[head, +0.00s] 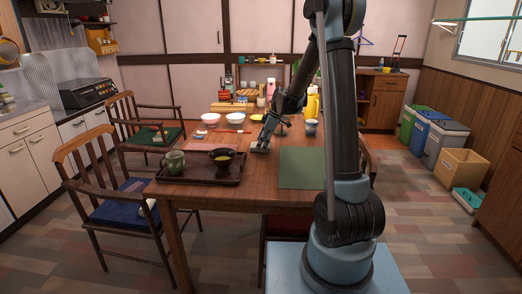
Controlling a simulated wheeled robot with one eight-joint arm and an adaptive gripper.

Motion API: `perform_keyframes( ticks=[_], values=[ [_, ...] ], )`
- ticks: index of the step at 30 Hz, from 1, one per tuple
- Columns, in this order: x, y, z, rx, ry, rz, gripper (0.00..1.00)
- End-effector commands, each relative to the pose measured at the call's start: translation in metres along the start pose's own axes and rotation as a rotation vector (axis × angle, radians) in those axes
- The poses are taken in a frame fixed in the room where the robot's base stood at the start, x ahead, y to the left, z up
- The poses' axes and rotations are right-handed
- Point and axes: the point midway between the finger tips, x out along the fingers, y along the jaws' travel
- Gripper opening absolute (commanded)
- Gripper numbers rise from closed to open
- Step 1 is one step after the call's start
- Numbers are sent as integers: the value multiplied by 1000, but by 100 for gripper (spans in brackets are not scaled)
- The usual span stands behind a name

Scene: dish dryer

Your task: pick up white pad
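My gripper (263,143) is low over the middle of the wooden table (219,197), pointing down. It is small and partly dark in the head view, so its finger gap cannot be made out. A small pale patch (260,149) shows right at its fingertips; I cannot tell whether this is the white pad or part of the gripper, nor whether anything is held. Another small whitish thing (200,133) lies on the table left of the gripper, too small to identify.
A dark tray (190,181) with a green mug (174,162) and a dark bowl (222,158) is at front left. A green mat (301,168) lies right of my gripper. White bowls (235,118), a yellow bottle (313,104) and a dark cup (311,127) stand behind.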

Motion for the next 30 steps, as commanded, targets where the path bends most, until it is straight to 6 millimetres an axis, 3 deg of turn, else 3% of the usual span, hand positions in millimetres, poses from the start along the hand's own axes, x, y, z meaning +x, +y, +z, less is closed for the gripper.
perform_keyframes(
  ticks=[18, 19, 24, 30],
  values=[
    [4, 0, 2, 0, 0, 0, 82],
    [4, 0, 2, 0, 0, 0, 79],
    [4, 0, 2, 0, 0, 0, 41],
    [4, 0, 2, 0, 0, 0, 35]
  ],
)
